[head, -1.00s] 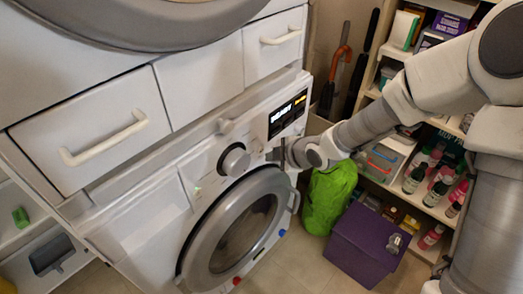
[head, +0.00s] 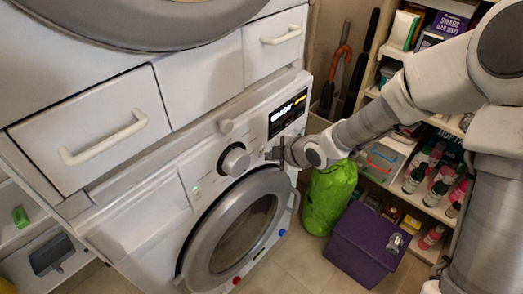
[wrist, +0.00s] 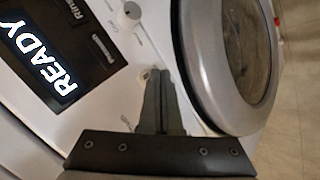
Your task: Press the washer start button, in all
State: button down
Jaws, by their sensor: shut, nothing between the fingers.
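The white washer (head: 150,228) has a control panel with a lit display (head: 288,113) and a grey dial (head: 234,160). In the wrist view the display (wrist: 48,52) reads READY. A small round button (wrist: 145,75) shows on the panel just beside my fingertips; I cannot tell for certain that it is the start button. My gripper (wrist: 160,72) is shut and empty, its tips close to the panel between the display and the round door. Whether they touch the panel is unclear. The head view shows my gripper (head: 272,154) below the display and right of the dial.
The round washer door (head: 232,235) is closed below the panel. Drawers with white handles (head: 103,137) are above. A green bag (head: 328,196) and purple box (head: 368,243) stand on the floor at right, before a shelf of bottles (head: 432,183).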

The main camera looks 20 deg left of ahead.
jog(key=shift+w+a, duration=0.15)
jog(key=shift+a, duration=0.2)
